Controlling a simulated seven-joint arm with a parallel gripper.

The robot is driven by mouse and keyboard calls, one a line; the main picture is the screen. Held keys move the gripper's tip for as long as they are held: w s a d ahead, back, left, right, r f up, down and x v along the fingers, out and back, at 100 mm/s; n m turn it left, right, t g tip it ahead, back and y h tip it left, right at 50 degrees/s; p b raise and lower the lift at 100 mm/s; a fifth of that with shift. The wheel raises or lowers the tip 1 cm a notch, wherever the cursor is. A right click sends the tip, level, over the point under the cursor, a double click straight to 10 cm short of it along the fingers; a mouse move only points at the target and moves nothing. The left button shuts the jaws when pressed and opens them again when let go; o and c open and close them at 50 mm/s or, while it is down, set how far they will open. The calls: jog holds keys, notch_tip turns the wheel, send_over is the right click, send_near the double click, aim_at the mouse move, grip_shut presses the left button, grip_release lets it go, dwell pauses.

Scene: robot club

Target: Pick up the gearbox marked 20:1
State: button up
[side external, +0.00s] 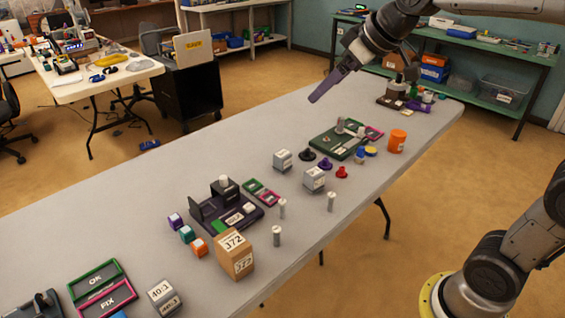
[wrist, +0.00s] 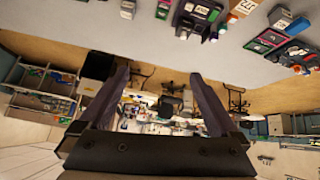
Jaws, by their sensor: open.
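Several grey gearbox blocks stand on the long grey table. One gearbox (side external: 164,298) at the near left end reads 40:1. Two more, a rear gearbox (side external: 283,160) and a front gearbox (side external: 314,179), stand close together mid-table; their labels are too small to read, so I cannot tell which is marked 20:1. My gripper (side external: 318,96) has purple fingers and hangs high above the table's far edge, well clear of all the gearboxes. In the wrist view my gripper (wrist: 159,72) is open and empty, tilted towards the room.
Black and purple discs (side external: 307,154) and a red knob (side external: 342,172) stand beside the mid-table gearboxes. A green tray (side external: 325,140) and orange jar (side external: 397,140) are to their right.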

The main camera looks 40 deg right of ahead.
jog(key=w+d+f, duration=0.2)
jog(key=w, duration=0.4)
jog(key=w+d+f, duration=0.2)
jog(key=w, duration=0.4)
jog(key=m+g, duration=0.2)
jog(key=g, duration=0.1)
send_over(284, 154)
jog(key=s, duration=0.5)
notch_tip(284, 154, down, 21)
jog(key=x, duration=0.8)
jog(key=shift+d, duration=0.1)
jog(key=shift+x, duration=3)
jog(key=shift+w+r, duration=0.1)
jog(key=shift+r, duration=0.05)
grip_shut()
